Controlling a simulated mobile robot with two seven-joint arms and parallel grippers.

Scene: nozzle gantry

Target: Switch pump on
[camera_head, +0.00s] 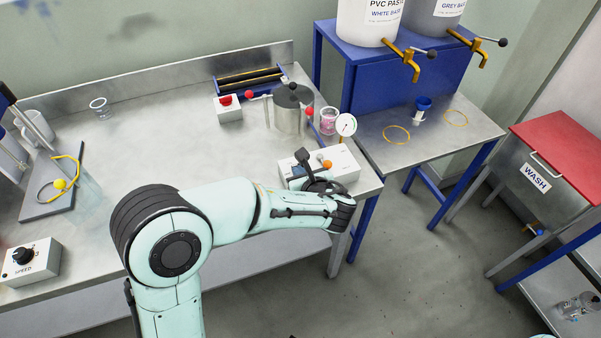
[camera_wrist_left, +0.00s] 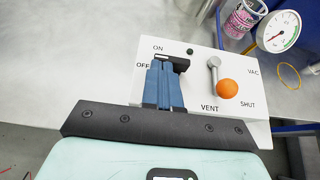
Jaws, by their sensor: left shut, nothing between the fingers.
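The pump box is a white control box (camera_head: 343,165) at the front right corner of the steel bench; it also fills the middle of the left wrist view (camera_wrist_left: 205,75). Its black switch (camera_wrist_left: 179,61) sits by the printed words ON and OFF and is partly hidden by my fingers, so I cannot tell its position. My left gripper (camera_wrist_left: 168,68) is shut and empty, its blue fingers over the box at the switch; whether they touch it is unclear. A lever with an orange ball (camera_wrist_left: 227,89) stands right of the switch, among VAC, VENT and SHUT labels. My right gripper is out of view.
A dial gauge (camera_head: 346,125) and a pink-filled cup (camera_head: 327,121) stand behind the box. A metal pot (camera_head: 288,108) and a red-button box (camera_head: 228,108) are further left. A SPEED box (camera_head: 31,262) is at far left. The bench middle is clear.

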